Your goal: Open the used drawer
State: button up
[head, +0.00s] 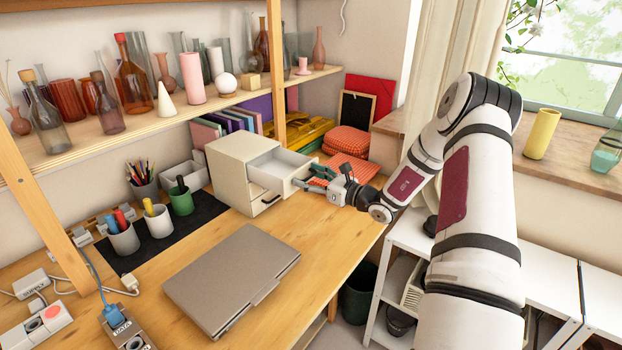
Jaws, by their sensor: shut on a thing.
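A cream drawer unit (237,172) stands on the wooden desk below the shelf. Its upper drawer (284,164) is pulled out to the right and its inside looks empty. The lower drawer (264,203) is closed, with a dark handle on its front. My gripper (311,181) is at the front of the upper drawer, its fingers shut at the drawer's front edge. The handle of the upper drawer is hidden behind the fingers. No label can be read on either drawer.
A closed grey laptop (232,280) lies on the desk in front of the unit. Cups with pens (158,220) stand on a dark mat to the left. Red checked cloths (350,170) lie behind my gripper. The desk's right edge (375,225) is clear.

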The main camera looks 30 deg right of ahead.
jog(key=shift+w, duration=0.7)
jog(key=o, duration=1.4)
jog(key=shift+a+v, duration=0.2)
jog(key=shift+v, duration=5.7)
